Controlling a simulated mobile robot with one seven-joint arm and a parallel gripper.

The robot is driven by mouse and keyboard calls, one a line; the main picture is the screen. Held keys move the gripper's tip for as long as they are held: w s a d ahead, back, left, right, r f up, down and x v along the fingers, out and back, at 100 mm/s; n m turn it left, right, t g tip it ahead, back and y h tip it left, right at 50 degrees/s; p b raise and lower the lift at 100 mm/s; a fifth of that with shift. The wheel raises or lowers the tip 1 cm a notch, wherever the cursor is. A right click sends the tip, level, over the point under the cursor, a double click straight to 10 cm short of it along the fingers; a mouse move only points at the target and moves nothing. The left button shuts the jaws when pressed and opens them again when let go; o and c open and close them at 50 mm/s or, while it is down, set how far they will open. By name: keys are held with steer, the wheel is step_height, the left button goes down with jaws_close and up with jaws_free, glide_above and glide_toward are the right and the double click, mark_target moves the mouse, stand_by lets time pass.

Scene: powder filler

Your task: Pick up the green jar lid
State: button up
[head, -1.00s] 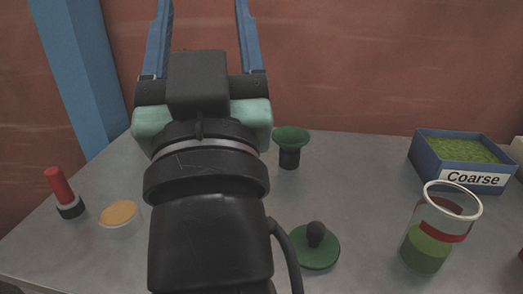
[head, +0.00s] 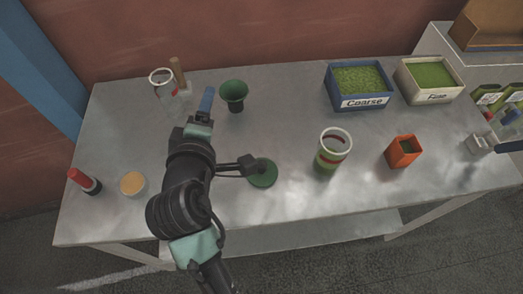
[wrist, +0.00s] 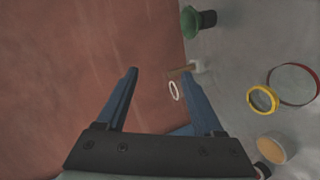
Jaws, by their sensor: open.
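The green jar lid (head: 264,178) lies flat on the grey table (head: 285,135) in the head view, a round green disc. A black part of my arm reaches to its left side and its knob is hard to tell apart from it. My gripper (head: 208,93) is to the left of and beyond the lid, apart from it, with its blue fingers pointing toward the back wall. In the wrist view my gripper (wrist: 160,72) is open with nothing between the fingers. The lid does not clearly show in the wrist view.
A green funnel (head: 233,91) stands right of my gripper; a clear jar (head: 165,90) is at its left. A jar of green powder (head: 330,157) and an orange container (head: 403,151) stand right of the lid. Coarse (head: 359,101) and Fine (head: 430,96) trays are behind.

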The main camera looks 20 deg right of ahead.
steer(key=s+d+f+n+g+h, duration=0.2)
steer(key=s+f+n, duration=0.4)
steer(key=f+n, duration=0.25)
steer(key=n+h, duration=0.1)
steer(key=n, duration=0.8)
glide_toward(263, 170)
steer(key=shift+p+x, duration=0.45)
steer(key=shift+x, duration=0.4)
steer(key=shift+w+d+f, duration=0.1)
steer(key=shift+f, duration=0.05)
steer(key=x, duration=0.7)
steer(key=shift+w, duration=0.1)
steer(key=shift+x, duration=2.7)
steer(key=shift+w+f, duration=0.1)
steer(key=shift+f, duration=0.05)
steer(key=shift+a, duration=0.25)
jaws_close()
